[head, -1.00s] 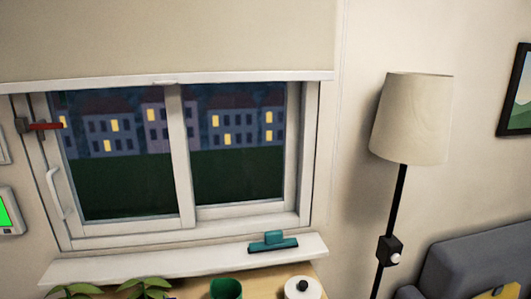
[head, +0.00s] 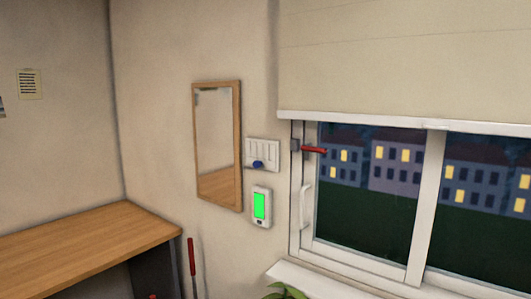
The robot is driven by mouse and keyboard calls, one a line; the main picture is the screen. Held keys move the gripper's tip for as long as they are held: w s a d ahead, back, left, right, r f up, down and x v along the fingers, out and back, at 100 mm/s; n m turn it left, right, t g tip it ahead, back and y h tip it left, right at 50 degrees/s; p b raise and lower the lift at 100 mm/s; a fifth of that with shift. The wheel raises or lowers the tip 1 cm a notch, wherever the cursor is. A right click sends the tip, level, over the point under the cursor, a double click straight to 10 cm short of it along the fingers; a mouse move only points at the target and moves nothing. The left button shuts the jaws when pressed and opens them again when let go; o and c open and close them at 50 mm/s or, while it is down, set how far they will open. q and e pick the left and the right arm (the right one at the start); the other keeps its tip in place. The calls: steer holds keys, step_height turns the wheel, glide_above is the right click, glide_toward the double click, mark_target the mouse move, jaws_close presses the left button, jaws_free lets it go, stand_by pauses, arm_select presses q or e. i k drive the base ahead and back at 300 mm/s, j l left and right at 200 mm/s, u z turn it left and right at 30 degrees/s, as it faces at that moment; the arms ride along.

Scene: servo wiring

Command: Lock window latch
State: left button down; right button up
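The window (head: 421,200) is at the right of the head view, with its sliding pane closed against the left frame as far as I can see. The window latch (head: 313,150) has a red lever on a grey mount at the upper left of the frame. The lever lies about horizontal and points right over the pane's edge. A white pull handle (head: 306,206) is below it on the pane. Neither of my grippers is in view.
A wooden desk (head: 90,240) stands at the lower left. A mirror (head: 217,145), a switch panel (head: 262,154) and a green-screened device (head: 261,206) hang left of the window. A plant (head: 286,291) is below the sill (head: 315,281). A red-handled stick (head: 191,257) stands near the desk.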

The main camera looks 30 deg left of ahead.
mark_target(308, 147)
steer(key=u, duration=0.75)
